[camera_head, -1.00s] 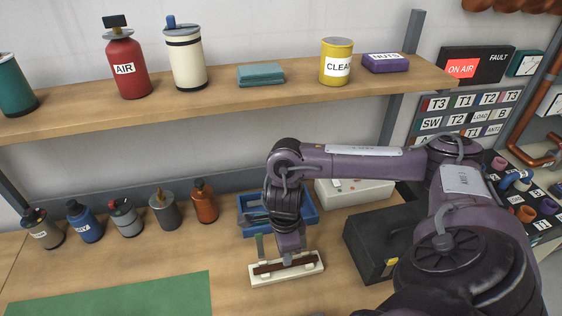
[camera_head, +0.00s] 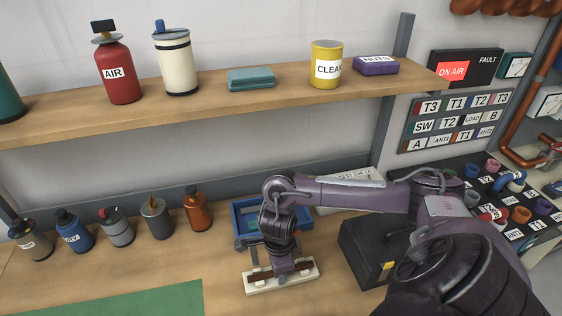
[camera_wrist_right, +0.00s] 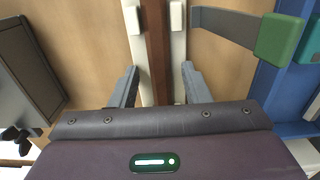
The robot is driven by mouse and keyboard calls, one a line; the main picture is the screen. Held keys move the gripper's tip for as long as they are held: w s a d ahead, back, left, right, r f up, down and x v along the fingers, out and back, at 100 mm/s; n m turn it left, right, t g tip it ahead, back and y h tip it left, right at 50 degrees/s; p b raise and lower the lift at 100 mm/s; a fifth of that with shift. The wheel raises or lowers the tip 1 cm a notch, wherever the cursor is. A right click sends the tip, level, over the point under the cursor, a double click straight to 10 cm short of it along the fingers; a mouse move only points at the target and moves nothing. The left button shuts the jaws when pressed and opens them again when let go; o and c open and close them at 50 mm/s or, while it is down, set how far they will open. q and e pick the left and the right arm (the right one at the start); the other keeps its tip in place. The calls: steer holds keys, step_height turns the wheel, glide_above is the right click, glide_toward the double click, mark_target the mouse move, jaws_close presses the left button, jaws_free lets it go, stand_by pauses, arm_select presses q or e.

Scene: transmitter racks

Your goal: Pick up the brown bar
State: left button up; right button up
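The brown bar (camera_head: 260,273) lies lengthwise on a white holder (camera_head: 301,281) on the bench. In the right wrist view the bar (camera_wrist_right: 156,45) runs away between white blocks of the holder (camera_wrist_right: 178,62). My right gripper (camera_head: 281,276) is low over the middle of the bar, pointing down. In the right wrist view its fingers (camera_wrist_right: 160,86) are apart, one on each side of the bar, with gaps showing. Whether the fingertips touch the holder is unclear. My left gripper is not in view.
A blue tray (camera_head: 238,214) with tools stands just behind the holder. A green-tipped grey piece (camera_wrist_right: 280,40) is close beside the right finger. A black box (camera_head: 357,258) is right of the holder. Several bottles and a green mat (camera_head: 150,303) are to the left.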

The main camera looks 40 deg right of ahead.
steer(key=c, duration=0.5)
jaws_close()
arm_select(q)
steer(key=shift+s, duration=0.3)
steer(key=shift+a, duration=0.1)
